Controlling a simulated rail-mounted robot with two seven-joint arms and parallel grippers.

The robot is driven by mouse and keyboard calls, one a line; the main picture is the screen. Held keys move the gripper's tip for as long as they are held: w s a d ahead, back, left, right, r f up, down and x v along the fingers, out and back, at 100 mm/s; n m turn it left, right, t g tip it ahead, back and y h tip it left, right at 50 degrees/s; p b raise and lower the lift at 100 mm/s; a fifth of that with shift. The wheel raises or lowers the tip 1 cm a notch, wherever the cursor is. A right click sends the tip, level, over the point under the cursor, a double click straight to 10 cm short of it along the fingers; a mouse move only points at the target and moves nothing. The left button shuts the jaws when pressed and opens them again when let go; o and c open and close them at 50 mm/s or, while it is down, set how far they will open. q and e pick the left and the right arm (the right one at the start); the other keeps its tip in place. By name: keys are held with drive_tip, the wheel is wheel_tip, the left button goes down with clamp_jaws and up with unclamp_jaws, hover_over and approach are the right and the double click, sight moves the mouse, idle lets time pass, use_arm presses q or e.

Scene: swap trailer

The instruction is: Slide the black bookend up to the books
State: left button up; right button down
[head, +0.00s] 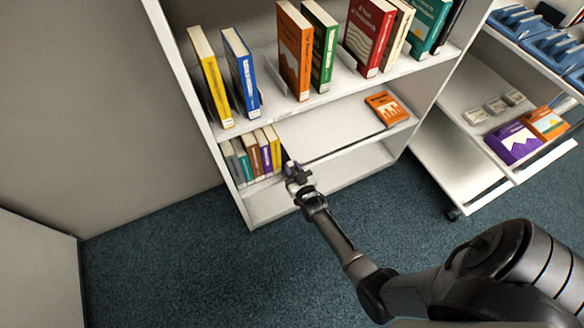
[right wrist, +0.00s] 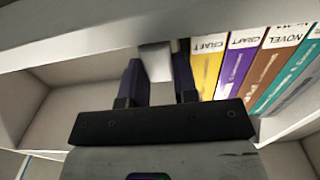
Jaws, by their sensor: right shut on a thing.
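The row of books (head: 254,155) stands upright at the left end of the middle shelf, with the yellow book at its right end. My right gripper (head: 297,175) is at that shelf's front, just right of the yellow book. In the right wrist view its two dark fingers (right wrist: 157,66) are shut on a small block-like thing, seemingly the bookend (right wrist: 155,58), which looks light grey there. The yellow book (right wrist: 206,72) is close beside one finger; I cannot tell whether they touch. In the head view the bookend is mostly hidden by the gripper. My left gripper is not in view.
An orange book (head: 387,108) lies flat at the right of the same shelf; the shelf (head: 325,130) between is bare. Several upright books stand on the shelf above (head: 270,108). A cart (head: 470,165) with books and blue trays stands at the right.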

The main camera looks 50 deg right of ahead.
drive_tip(key=c, duration=0.9)
unclamp_jaws()
drive_tip(key=shift+d, duration=0.1)
